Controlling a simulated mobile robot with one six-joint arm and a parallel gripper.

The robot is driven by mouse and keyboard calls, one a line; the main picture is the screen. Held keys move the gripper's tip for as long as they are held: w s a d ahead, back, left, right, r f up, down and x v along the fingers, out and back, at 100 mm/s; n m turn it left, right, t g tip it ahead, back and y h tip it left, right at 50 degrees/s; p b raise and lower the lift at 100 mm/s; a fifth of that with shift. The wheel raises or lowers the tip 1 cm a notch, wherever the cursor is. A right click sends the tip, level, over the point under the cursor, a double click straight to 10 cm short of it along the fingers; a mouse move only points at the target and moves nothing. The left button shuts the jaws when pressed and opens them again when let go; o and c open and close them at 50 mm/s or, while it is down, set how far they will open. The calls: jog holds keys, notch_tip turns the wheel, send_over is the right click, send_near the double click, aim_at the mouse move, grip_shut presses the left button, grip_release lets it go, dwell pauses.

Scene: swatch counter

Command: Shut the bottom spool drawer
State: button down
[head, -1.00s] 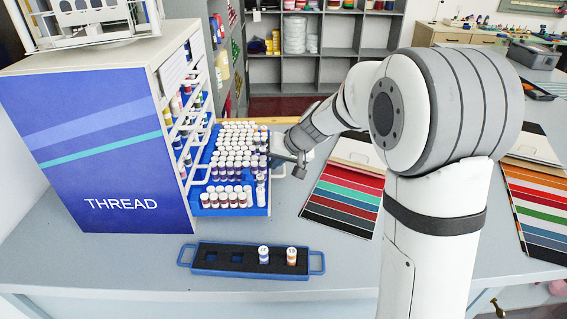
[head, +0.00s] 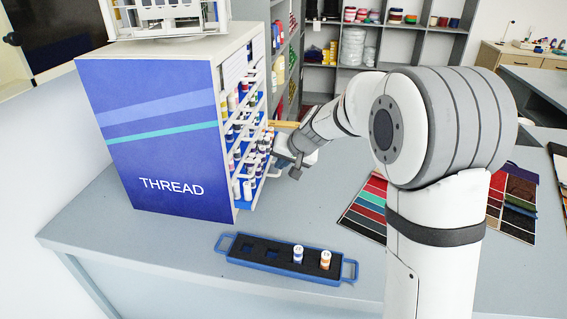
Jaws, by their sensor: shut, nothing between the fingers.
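The thread cabinet (head: 160,145) stands at the left of the counter, with white-railed drawers of spools down its right-hand front. The bottom spool drawer (head: 244,204) is a blue tray low in that front. Only a short part of it with a few spools shows, near the cabinet's front edge; whether it is flush I cannot tell. My gripper (head: 297,172) is shut and empty, just right of the bottom drawer's front. Its contact with the drawer's handle is unclear from here.
A blue-handled tray (head: 235,254) with two spools lies on the counter (head: 160,255) in front of the cabinet. Colour swatch cards (head: 367,208) lie behind my arm. Grey shelves (head: 322,78) stand at the back.

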jog(key=shift+d+f+b, duration=0.1)
jog(key=shift+d+b, duration=0.3)
jog(key=shift+d, duration=0.1)
jog(key=shift+s+d+f+b, duration=0.15)
jog(key=shift+d+b, duration=0.45)
jog(key=shift+d, duration=0.05)
jog(key=shift+s+d+f+b, duration=0.1)
jog(key=shift+d+b, duration=0.45)
jog(key=shift+d, duration=0.05)
jog(key=v, duration=1.1)
jog(key=m+g+y+p, duration=0.4)
jog(key=m+p, duration=0.8)
jog(key=m, duration=0.7)
send_near(263, 175)
notch_tip(263, 175, down, 4)
jog(key=shift+s+a+r, duration=0.1)
jog(key=a, duration=0.2)
jog(key=a+p, duration=0.1)
jog(key=shift+w+a+f, duration=0.2)
jog(key=shift+w+a, duration=0.05)
jog(key=shift+w, duration=0.05)
jog(key=shift+w+a+f, duration=0.1)
jog(key=shift+a, duration=0.35)
